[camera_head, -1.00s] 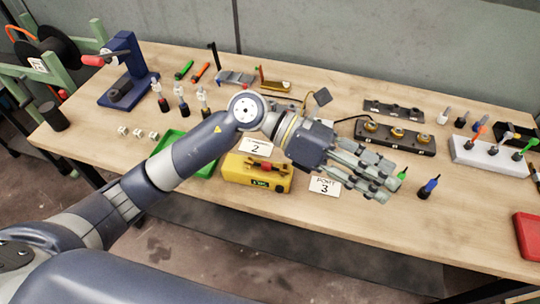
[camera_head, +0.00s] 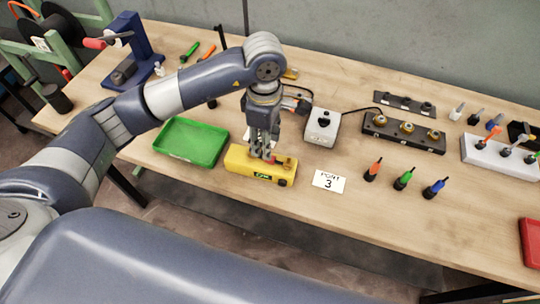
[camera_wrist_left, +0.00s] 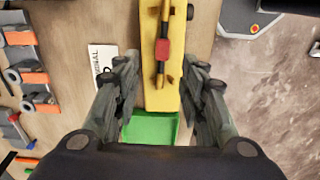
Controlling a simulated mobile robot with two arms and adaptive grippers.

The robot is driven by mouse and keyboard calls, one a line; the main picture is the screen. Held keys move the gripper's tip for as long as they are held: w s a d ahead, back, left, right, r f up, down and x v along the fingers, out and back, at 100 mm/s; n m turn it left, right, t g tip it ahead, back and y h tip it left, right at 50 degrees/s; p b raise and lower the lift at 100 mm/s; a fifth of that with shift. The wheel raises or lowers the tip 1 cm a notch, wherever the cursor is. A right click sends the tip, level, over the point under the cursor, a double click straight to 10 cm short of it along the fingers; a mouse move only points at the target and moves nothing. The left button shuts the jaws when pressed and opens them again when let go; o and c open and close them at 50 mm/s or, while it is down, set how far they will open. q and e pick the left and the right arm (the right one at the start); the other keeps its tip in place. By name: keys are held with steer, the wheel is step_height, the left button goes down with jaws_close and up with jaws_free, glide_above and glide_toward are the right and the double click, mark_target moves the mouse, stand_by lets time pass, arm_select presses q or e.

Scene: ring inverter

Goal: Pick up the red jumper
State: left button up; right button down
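Whether the fingertips are level with the jumper I cannot tell. My right gripper is not in view.
A green tray (camera_head: 188,143) stands left of the device. A white box with a black knob (camera_head: 322,127) stands behind right. The table's front edge is close.

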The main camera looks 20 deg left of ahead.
mark_target(273, 160)
arm_select(q)
steer(key=shift+s+f+p, duration=0.1)
steer(key=shift+f+p, duration=0.5)
steer(key=shift+f, duration=0.05)
step_height(273, 160, down, 3)
steer(key=shift+s+d+f+p, duration=0.1)
steer(key=shift+f+p, duration=0.1)
steer(key=shift+p, duration=0.6)
steer(key=shift+f, duration=0.4)
jaws_close()
